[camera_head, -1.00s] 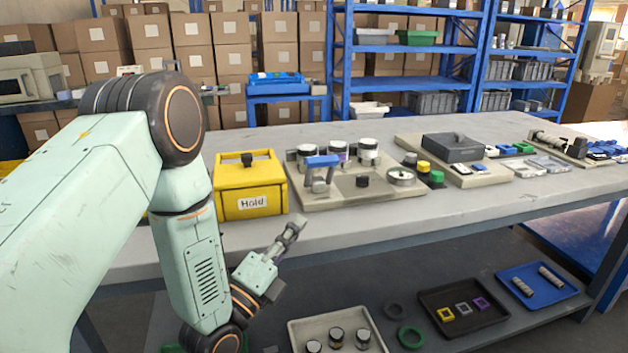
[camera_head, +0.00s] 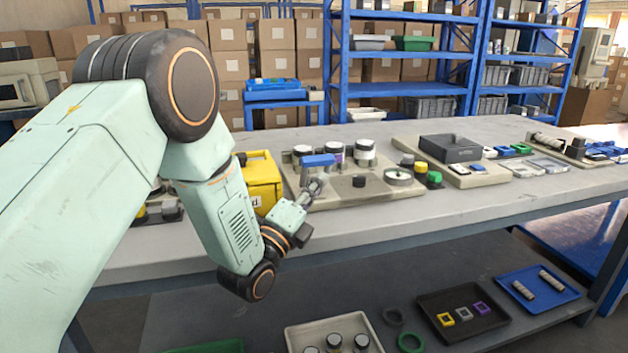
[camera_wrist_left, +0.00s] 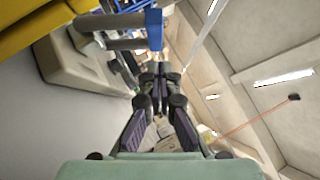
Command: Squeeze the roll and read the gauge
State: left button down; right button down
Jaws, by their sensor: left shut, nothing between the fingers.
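The beige fixture board (camera_head: 340,196) on the bench carries a blue-handled lever (camera_head: 318,160), a dark knob (camera_head: 358,181) and a round, pale-faced dial (camera_head: 398,176). No reading can be made out on the dial. White-topped cylinders (camera_head: 364,152) stand in a row at its back. My left gripper (camera_head: 319,186) is shut and empty at the board's front left, just below the lever handle. In the left wrist view its closed fingers (camera_wrist_left: 159,75) point toward the lever's blue end (camera_wrist_left: 153,28), with nothing between them. I cannot tell whether they touch. My right gripper is out of view.
A yellow box (camera_head: 264,178) stands left of the board, partly behind my left arm. Black, yellow and green buttons (camera_head: 421,167) and a second board (camera_head: 480,176) lie right. The lower shelf holds a blue tray (camera_head: 515,275) with two pale rolls. The bench's front strip is clear.

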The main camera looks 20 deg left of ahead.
aim_at(320, 160)
pick_arm(q)
jog(key=shift+w+a+r, duration=0.3)
jog(key=shift+w+a, duration=0.05)
jog(key=shift+w, duration=0.15)
jog(key=shift+w+a+r, duration=0.25)
jog(key=shift+w+a, duration=0.05)
jog(key=shift+w, duration=0.15)
